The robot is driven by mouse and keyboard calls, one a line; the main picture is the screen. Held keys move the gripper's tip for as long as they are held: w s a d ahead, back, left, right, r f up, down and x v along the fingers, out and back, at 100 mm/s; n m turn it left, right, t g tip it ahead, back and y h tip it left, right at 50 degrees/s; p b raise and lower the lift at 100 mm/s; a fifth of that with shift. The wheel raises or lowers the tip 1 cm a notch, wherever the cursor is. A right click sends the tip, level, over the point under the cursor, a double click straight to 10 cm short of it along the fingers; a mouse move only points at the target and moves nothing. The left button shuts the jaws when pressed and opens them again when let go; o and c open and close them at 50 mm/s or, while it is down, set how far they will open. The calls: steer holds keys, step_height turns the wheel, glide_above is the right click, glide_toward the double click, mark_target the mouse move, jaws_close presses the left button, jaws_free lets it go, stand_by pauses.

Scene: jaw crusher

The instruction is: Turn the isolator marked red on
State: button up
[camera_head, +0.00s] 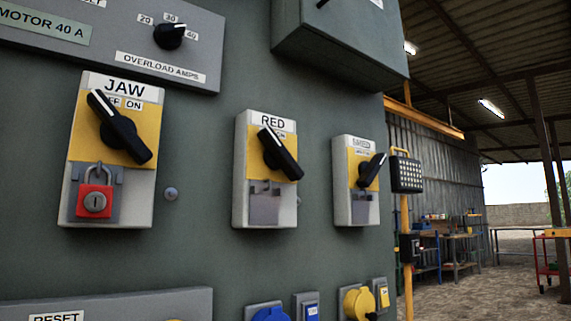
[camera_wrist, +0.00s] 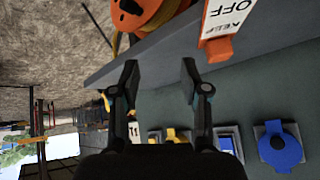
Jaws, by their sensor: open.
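The isolator marked RED (camera_head: 284,207) is in the middle of the head view, on the grey-green panel. It has a yellow plate and a black rotary handle (camera_head: 281,155) that slants from upper left to lower right. The handle partly covers its position words. A grey hasp below it carries no padlock. My gripper (camera_wrist: 160,78) shows in the wrist view, open and empty, with its two fingers apart. The gripper is not in the head view, and the RED isolator is not recognisable in the wrist view.
The JAW isolator (camera_head: 143,170) at left carries a red padlock (camera_head: 95,201). A third isolator (camera_head: 342,200) at right has its handle slanting up to the right. Blue (camera_wrist: 281,149) and yellow sockets, an orange reel (camera_wrist: 135,12) and a KEEP OFF sign (camera_wrist: 229,18) show in the wrist view.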

steer(key=w+a+r+n+t+y, duration=0.1)
steer(key=w+r+n+t+y, duration=0.15)
steer(key=r, duration=0.85)
steer(key=n+t+y+b, duration=0.2)
steer(key=n+t+y, duration=0.2)
steer(key=n, duration=0.5)
glide_toward(285, 153)
steer(key=w+d+f, duration=0.2)
steer(key=d+f, duration=0.5)
steer(key=f, duration=0.5)
steer(key=s+a+r+n+y, duration=0.35)
steer(key=r+n, duration=0.25)
steer(key=r, duration=0.4)
steer(key=shift+t+h, duration=0.3)
steer(key=shift+t, duration=0.05)
steer(key=p+x, duration=0.1)
steer(key=x, duration=0.5)
steer(key=p+x, duration=0.1)
steer(key=x, duration=0.6)
steer(key=shift+a+r+p, duration=0.15)
steer(key=shift+a+p, duration=0.2)
steer(key=shift+a, duration=0.15)
jaws_close()
